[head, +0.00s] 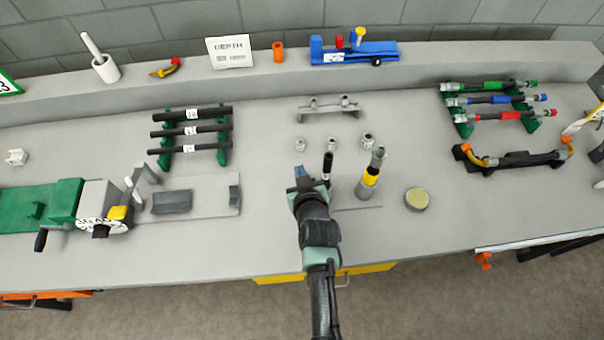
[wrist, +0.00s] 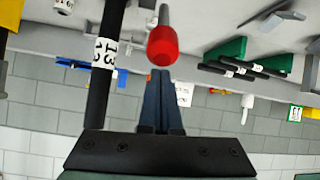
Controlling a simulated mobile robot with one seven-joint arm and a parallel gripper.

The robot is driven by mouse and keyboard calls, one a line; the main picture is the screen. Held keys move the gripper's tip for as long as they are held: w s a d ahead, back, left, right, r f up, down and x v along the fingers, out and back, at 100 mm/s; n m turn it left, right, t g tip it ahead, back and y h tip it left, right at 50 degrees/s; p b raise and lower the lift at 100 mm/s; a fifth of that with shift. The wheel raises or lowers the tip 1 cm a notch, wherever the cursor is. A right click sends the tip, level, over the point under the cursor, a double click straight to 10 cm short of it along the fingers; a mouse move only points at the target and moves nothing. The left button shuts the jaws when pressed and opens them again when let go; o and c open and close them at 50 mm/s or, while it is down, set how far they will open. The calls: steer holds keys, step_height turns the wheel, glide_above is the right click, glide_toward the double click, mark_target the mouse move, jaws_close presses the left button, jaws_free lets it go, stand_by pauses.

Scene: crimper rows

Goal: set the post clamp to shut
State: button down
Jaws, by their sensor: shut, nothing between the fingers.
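A dark upright tube (head: 328,165) stands just right of my gripper (head: 300,171) in the head view. In the wrist view the tube (wrist: 105,60) has a white number label and stands left of my gripper (wrist: 161,74). A lever with a red knob (wrist: 162,47) shows right in front of my fingertips; I take it for the post clamp's lever. I cannot tell whether the fingertips touch the knob. My fingers are together and empty. The clamp body is not clearly seen, and my arm hides the area in the head view.
A round tin (head: 417,199) is farther right. Small metal fittings (head: 331,144) stand behind. A green bender (head: 65,202) and a rack of dark tubes (head: 190,130) are to the left.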

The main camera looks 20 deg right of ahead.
steer(key=shift+s+f, duration=0.35)
steer(key=shift+s, duration=0.25)
steer(key=shift+f, duration=0.1)
